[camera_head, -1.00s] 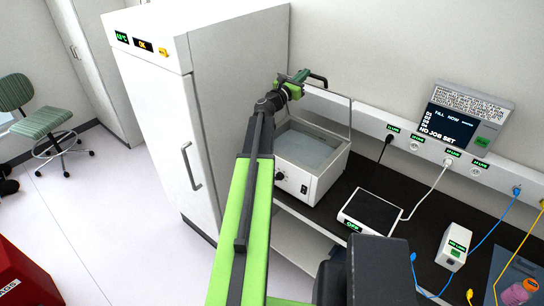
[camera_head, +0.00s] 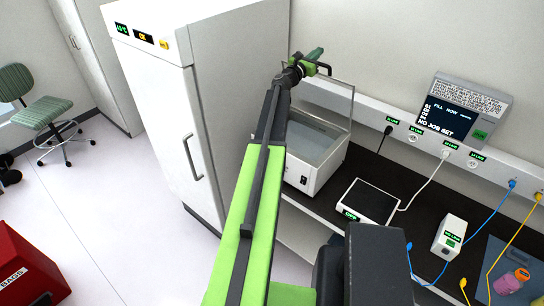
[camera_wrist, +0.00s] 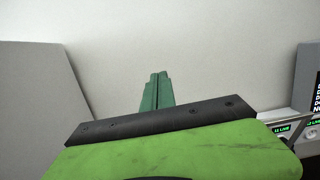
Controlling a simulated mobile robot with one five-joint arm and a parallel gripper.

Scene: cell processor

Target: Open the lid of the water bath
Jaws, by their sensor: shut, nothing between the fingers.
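The water bath (camera_head: 309,187) is a white box with a grey basin on the bench beside the tall white cabinet. Its lid (camera_head: 335,97) is a pale see-through panel standing raised at the back of the bath, and the basin shows open below it. A dark bar, seemingly the lid's handle (camera_head: 324,68), is at the lid's top edge. My gripper (camera_head: 313,59) is above the lid's top edge, close to that bar; I cannot tell whether they touch. In the wrist view the green fingers (camera_wrist: 157,92) are together and hold nothing, against a plain wall.
The tall white cabinet (camera_head: 150,110) stands close on the left of the bath. A balance (camera_head: 366,202) is on the dark bench to the right. Sockets and cables run along the wall rail, with a display (camera_head: 450,122) above.

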